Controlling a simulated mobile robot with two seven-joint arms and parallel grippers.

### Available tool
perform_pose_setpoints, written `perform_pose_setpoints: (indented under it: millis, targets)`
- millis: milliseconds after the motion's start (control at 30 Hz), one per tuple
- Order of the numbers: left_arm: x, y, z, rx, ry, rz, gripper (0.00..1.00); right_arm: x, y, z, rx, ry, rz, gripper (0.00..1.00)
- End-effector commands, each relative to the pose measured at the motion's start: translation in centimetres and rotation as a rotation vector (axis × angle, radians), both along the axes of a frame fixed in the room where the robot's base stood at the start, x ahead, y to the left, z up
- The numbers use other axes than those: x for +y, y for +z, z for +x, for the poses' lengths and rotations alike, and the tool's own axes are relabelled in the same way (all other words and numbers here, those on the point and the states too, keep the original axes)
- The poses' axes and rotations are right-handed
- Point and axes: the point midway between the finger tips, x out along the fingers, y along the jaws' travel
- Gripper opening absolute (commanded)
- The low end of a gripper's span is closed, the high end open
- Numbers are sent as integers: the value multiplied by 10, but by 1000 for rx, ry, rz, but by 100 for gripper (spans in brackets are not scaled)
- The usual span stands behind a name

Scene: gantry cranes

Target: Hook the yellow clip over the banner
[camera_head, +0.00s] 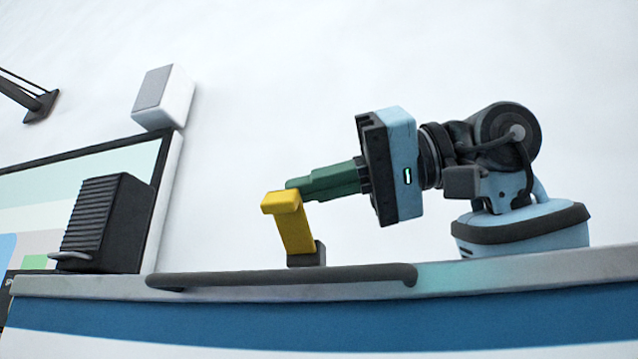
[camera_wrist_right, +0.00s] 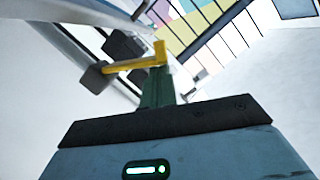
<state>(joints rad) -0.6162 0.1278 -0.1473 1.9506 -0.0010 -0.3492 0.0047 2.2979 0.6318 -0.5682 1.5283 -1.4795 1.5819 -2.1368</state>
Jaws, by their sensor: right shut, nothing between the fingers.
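The yellow clip (camera_head: 296,226) stands upright, slightly tilted, with a short bent lip at its top and a dark block (camera_head: 306,254) at its foot, by the grey top edge of a blue and white panel. That panel (camera_head: 330,315) may be the banner; I cannot tell for sure. My right gripper (camera_head: 290,184) has green fingers, shut and empty, their tips right by the clip's top. Whether they touch it is unclear. In the right wrist view the clip (camera_wrist_right: 135,65) lies across, just beyond the green fingers (camera_wrist_right: 158,88). My left gripper is not in view.
A grey bar (camera_head: 280,276) runs along the panel's top edge below the clip. A black ribbed box (camera_head: 102,225) stands at the left before a framed pastel board (camera_head: 135,158), with a white box (camera_head: 165,98) above. The space above the clip is clear.

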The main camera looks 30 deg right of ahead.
Motion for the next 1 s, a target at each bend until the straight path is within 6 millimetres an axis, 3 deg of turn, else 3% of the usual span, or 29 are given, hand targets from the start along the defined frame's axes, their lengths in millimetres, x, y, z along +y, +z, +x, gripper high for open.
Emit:
perform_pose_setpoints:
  millis: [1000]
  targets:
    - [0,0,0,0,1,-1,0,6,-7,-6,-29,0,-32,0]
